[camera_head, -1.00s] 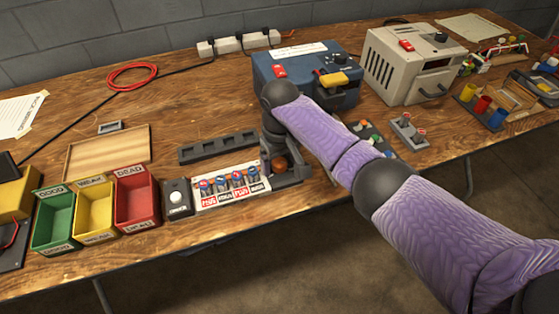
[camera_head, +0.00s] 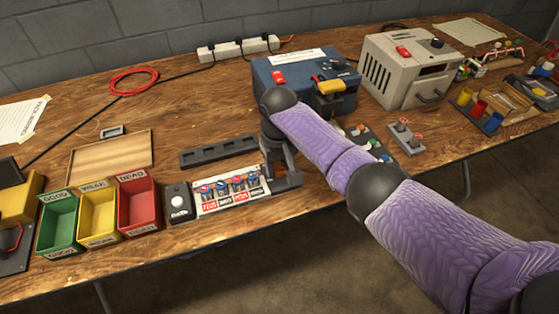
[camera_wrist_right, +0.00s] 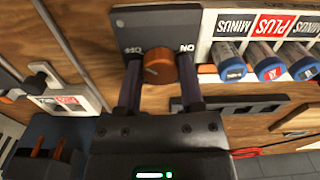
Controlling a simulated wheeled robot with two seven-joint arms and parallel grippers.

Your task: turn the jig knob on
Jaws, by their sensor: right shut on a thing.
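The orange jig knob (camera_wrist_right: 158,70) sits on a dark grey plate (camera_wrist_right: 150,22) in the right wrist view, between an upside-down "ON" mark on the right and a partly blurred mark on the left. My right gripper (camera_wrist_right: 160,62) has one finger on each side of the knob and is shut on it. In the head view my right gripper (camera_head: 284,172) is at the right end of the battery jig (camera_head: 232,192) and hides the knob. The jig holds several batteries with blue and red ends above PLUS and MINUS labels. My left gripper is not in view.
A grey box with a white button (camera_head: 179,205) stands left of the jig. Green (camera_head: 55,226), yellow (camera_head: 97,215) and red (camera_head: 137,203) bins are further left. An empty dark rack (camera_head: 218,151) lies behind; a blue charger (camera_head: 300,72) stands beyond my arm.

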